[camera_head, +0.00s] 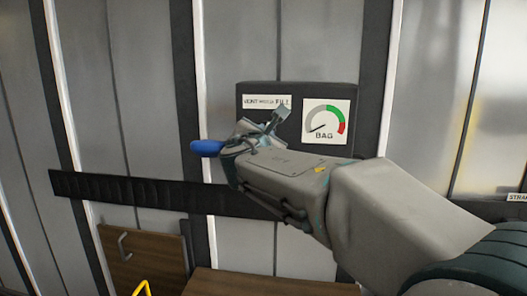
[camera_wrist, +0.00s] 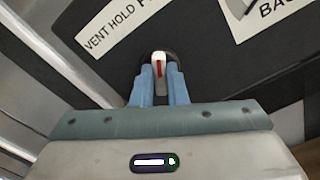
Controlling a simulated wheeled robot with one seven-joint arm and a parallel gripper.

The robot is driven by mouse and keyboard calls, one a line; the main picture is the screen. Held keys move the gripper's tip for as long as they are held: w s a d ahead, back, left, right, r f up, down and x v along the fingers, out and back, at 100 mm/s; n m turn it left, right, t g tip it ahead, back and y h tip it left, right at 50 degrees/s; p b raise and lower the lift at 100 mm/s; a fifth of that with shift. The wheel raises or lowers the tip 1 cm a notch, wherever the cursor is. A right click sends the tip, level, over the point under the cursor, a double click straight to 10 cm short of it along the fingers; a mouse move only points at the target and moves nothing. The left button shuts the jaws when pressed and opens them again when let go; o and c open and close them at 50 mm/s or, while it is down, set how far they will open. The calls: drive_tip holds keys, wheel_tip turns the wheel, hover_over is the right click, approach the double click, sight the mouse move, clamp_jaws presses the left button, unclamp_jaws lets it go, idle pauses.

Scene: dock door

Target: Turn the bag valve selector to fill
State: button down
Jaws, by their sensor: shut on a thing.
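The valve selector (camera_wrist: 159,64) shows in the wrist view as a small knob with a white top and a red line. My gripper (camera_wrist: 160,82) is shut on it, a blue finger on either side. The label beside it (camera_wrist: 122,27) reads "VENT HOLD F…", its end cut off. I cannot tell exactly which word the red line points at. In the head view my gripper (camera_head: 268,126) is at the lower left of the dark panel (camera_head: 297,151) and hides the selector. The bag gauge (camera_head: 326,121) has its needle at the lower left, off the green and red bands.
A blue rounded piece (camera_head: 206,148) sticks out left of my gripper. A black ribbed rail (camera_head: 120,191) runs along the metal wall below the panel. A brown wooden board with a handle (camera_head: 143,257) and a yellow bar (camera_head: 142,288) are at the lower left.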

drive_tip(key=m+b, duration=0.3)
drive_tip(key=b, duration=0.1)
drive_tip(key=shift+f+m, duration=0.15)
drive_tip(key=shift+m, duration=0.15)
idle(0.4)
drive_tip(key=c, duration=1.4)
unclamp_jaws()
drive_tip(key=shift+c, duration=0.2)
drive_tip(key=s+a+b, duration=0.1)
drive_tip(key=s+a, duration=0.1)
drive_tip(key=s, duration=1.1)
drive_tip(key=shift+s+a+b, duration=0.3)
drive_tip(key=shift+b, duration=0.05)
